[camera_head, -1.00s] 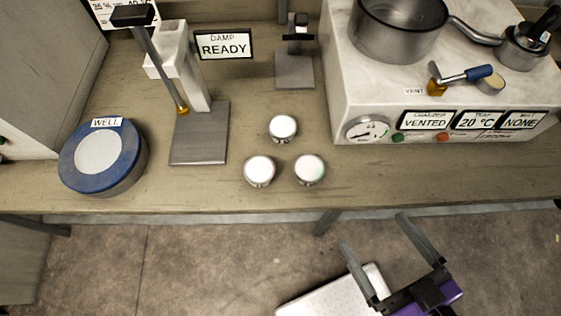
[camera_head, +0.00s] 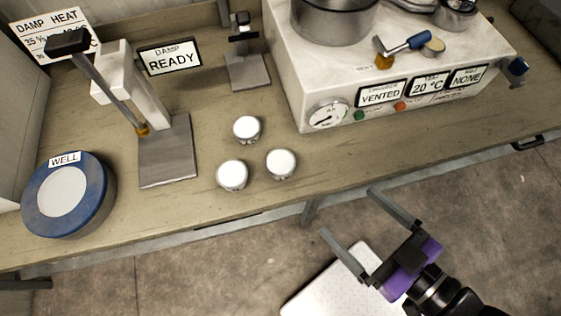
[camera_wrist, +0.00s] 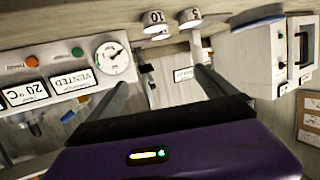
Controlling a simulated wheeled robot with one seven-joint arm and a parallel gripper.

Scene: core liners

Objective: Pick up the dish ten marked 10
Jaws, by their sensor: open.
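In the wrist view a small dish marked 10 (camera_wrist: 153,18) stands at the top, beside another dish (camera_wrist: 190,17) whose mark I cannot read. In the head view three small round dishes with white tops sit near the bench's front edge: a back one (camera_head: 246,129), a left one (camera_head: 232,175) and a right one (camera_head: 281,163). Their marks do not show there, so I cannot tell which is ten. My gripper (camera_head: 350,215) is open and empty, in front of the bench edge and to the right of the dishes; its fingers also show in the wrist view (camera_wrist: 162,75).
A blue round well (camera_head: 107,205) is at the left. A lever stand on a grey plate (camera_head: 170,165) is left of the dishes, and a smaller stand (camera_head: 247,72) is behind. A white console with gauge (camera_head: 328,115) stands right. Bench front (camera_head: 350,168) is clear.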

